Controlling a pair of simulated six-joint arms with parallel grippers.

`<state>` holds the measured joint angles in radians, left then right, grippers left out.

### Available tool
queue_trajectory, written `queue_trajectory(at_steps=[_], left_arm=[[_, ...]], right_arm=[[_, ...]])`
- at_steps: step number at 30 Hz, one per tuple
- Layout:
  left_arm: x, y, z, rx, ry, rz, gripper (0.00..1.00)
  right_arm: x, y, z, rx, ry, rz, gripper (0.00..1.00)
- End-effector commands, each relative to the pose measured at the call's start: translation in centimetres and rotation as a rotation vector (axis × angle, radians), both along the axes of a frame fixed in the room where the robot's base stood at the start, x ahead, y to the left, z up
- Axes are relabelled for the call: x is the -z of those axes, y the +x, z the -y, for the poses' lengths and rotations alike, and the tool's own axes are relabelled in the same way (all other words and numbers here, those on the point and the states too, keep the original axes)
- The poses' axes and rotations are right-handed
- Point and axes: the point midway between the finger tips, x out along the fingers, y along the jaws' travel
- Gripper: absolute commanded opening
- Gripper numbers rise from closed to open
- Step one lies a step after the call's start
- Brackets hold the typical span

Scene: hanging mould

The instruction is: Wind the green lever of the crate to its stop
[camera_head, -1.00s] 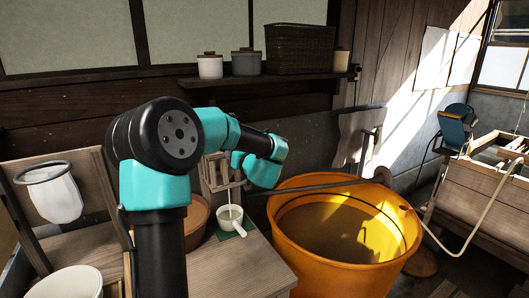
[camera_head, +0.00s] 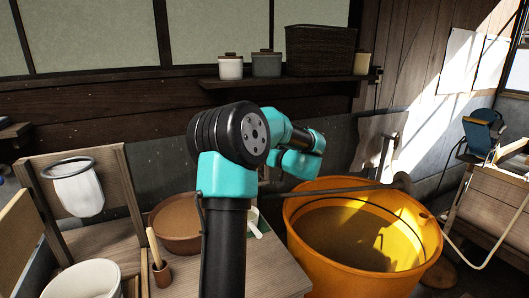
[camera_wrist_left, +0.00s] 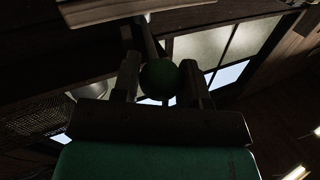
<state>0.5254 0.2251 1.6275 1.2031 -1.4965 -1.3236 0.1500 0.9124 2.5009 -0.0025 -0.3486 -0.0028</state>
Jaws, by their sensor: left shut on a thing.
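In the left wrist view a round green knob (camera_wrist_left: 160,79), the end of the green lever, sits between the two fingers of my left gripper (camera_wrist_left: 160,74). The fingers are shut on it from both sides. A thin rod (camera_wrist_left: 149,45) runs up behind the knob. In the head view my teal and black left arm stands in the middle, its far links reaching right and back. The gripper, lever and crate are hidden behind the arm there. How far the lever is turned cannot be told. My right gripper is not in view.
A large orange tub (camera_head: 425,262) with a long pole across it stands close right of my arm. A brown bowl (camera_head: 178,243) and a white ladle (camera_head: 254,225) are on the wooden bench (camera_head: 275,274). A shelf (camera_head: 290,82) with jars and a basket hangs behind.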

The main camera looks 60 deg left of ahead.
Motion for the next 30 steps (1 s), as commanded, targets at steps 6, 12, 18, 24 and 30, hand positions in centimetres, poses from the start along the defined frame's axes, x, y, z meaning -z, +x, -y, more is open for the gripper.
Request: queue_trajectory(at_steps=[6,12,18,24,30], left_arm=[[-0.2,0.1,-0.1,0.006,0.005,0.003,0.55],[-0.1,0.1,-0.1,0.005,0.003,0.002,0.64],[-0.1,0.2,0.1,0.005,0.003,0.001,0.64],[-0.1,0.7,1.6,0.006,0.002,0.003,0.64],[-0.1,1.8,4.8,0.008,0.002,0.002,0.64]], right_arm=[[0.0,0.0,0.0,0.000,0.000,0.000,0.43],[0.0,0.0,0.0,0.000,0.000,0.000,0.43],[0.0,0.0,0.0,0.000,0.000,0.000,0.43],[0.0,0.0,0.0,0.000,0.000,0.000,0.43],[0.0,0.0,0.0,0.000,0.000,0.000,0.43]])
